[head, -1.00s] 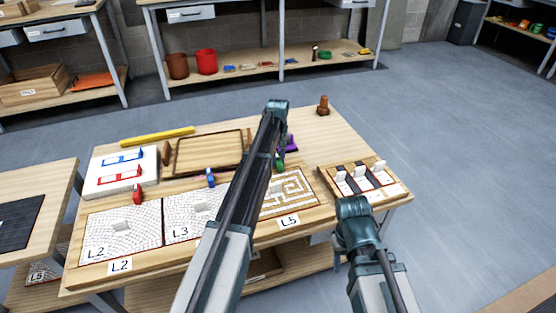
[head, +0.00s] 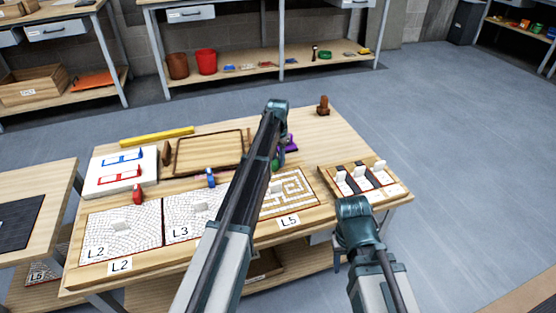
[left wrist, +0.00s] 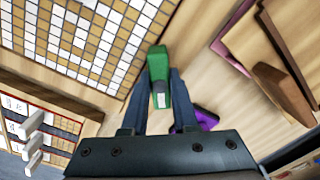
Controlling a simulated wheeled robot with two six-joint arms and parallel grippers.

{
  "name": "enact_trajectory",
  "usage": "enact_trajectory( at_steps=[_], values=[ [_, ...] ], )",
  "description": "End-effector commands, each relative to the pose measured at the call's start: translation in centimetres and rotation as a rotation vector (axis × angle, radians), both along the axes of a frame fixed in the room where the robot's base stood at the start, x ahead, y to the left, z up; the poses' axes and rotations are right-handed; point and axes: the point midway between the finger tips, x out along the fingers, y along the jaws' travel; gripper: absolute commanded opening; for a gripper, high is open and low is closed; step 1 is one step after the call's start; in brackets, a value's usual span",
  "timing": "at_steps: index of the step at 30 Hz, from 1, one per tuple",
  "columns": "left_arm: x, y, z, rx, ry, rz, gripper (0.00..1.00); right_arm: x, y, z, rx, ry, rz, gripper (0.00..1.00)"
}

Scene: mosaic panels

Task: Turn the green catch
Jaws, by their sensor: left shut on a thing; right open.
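The green catch (left wrist: 159,78) stands at the edge of the white and tan mosaic panel labelled L5 (head: 300,186). My left gripper (left wrist: 160,92) has its two fingers shut on the green catch, one on each side. In the head view, the left arm hides most of that gripper and a sliver of green (head: 278,163) shows beside it. A purple catch (left wrist: 207,119) lies close by, partly behind the finger. My right gripper (head: 338,258) is open and low at the table's front edge, mostly hidden by its own wrist.
Panels L2 (head: 118,236) and L3 (head: 185,222) lie to the left, with a red catch (head: 137,194) and a blue catch (head: 210,178) behind them. A wooden tray (head: 176,160) stands farther back. A rack with white tabs (head: 327,180) is at the right.

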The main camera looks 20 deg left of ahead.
Motion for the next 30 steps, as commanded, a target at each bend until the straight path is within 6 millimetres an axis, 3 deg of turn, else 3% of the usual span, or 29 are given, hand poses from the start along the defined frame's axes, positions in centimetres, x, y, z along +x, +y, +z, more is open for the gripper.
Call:
enact_trajectory(
  at_steps=[15, 30],
  values=[
    [0.0, 0.0, 0.0, 0.0, 0.0, -0.441, 0.0, 0.0, 0.0, 0.0, 0.0, 0.0, 0.0, 0.5],
    [0.0, 0.0, 0.0, 0.0, 0.0, -0.63, 0.0, 0.0, 0.0, 0.0, 0.0, 0.0, 0.0, 0.5]
  ],
)
